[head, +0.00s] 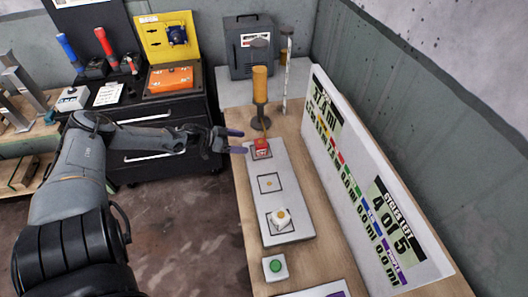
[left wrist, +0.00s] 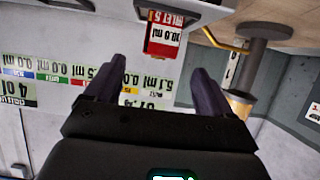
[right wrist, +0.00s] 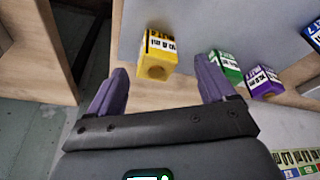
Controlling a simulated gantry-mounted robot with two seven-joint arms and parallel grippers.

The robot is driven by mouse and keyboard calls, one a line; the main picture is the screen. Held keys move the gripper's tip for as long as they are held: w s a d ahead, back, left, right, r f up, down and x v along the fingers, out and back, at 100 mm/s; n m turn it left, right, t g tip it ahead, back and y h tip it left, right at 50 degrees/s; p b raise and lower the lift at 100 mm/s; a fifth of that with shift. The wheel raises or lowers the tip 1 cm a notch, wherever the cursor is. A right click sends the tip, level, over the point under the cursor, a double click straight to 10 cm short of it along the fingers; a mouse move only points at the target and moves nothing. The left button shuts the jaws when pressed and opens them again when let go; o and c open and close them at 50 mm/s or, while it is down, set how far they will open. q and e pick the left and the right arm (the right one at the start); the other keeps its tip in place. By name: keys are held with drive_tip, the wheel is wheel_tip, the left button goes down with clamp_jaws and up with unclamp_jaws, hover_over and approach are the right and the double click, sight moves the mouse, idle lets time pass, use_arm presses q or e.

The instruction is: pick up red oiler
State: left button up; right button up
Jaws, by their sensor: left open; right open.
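The red oiler (head: 261,147), a small red box with a white label, stands on the far marked square of a white plate (head: 293,190). It also shows in the left wrist view (left wrist: 164,38), beyond the fingertips and between their lines. My left gripper (head: 237,141) is open and empty, just left of the red oiler and apart from it, with its fingers pointing at it. In the left wrist view the two purple-grey fingers (left wrist: 152,72) are spread. My right gripper (right wrist: 162,78) is open, with a yellow box (right wrist: 158,54) just beyond its fingertips; the head view does not show this gripper.
A yellow cylinder on a dark stand (head: 260,88) rises behind the red oiler. A long white display board (head: 370,180) stands along the bench's right side. A white cube (head: 279,219) sits on the near square; the middle square is empty. Green (right wrist: 225,66) and purple (right wrist: 264,82) boxes stand near the yellow one.

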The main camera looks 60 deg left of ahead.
sight(255, 143)
drive_tip(key=shift+s+d+f, duration=0.3)
drive_tip(key=shift+d+f, duration=0.1)
drive_tip(key=shift+f, duration=0.25)
drive_tip(key=shift+d+f+b, duration=0.1)
drive_tip(key=shift+f+b, duration=0.15)
drive_tip(key=shift+b, duration=0.2)
use_arm(q)
drive_tip(key=shift+b+x, duration=1.2)
drive_tip(key=shift+x, duration=1.95)
use_arm(e)
drive_tip(key=shift+w+a+f, duration=0.1)
drive_tip(key=shift+a+f, duration=0.1)
drive_tip(key=shift+f, duration=0.35)
drive_tip(key=shift+w+a+f, duration=0.1)
drive_tip(key=shift+a+f, duration=0.05)
drive_tip(key=shift+f, duration=0.4)
use_arm(q)
drive_tip(key=shift+b+x, duration=0.85)
drive_tip(key=shift+x, duration=0.95)
use_arm(e)
drive_tip(key=shift+f, duration=0.8)
use_arm(q)
drive_tip(key=shift+w+d+f, duration=0.2)
drive_tip(key=shift+w+f, duration=0.15)
drive_tip(key=shift+w, duration=0.25)
use_arm(e)
drive_tip(key=shift+d+f, duration=0.1)
drive_tip(key=shift+f, duration=0.1)
use_arm(q)
drive_tip(key=c, duration=1.1)
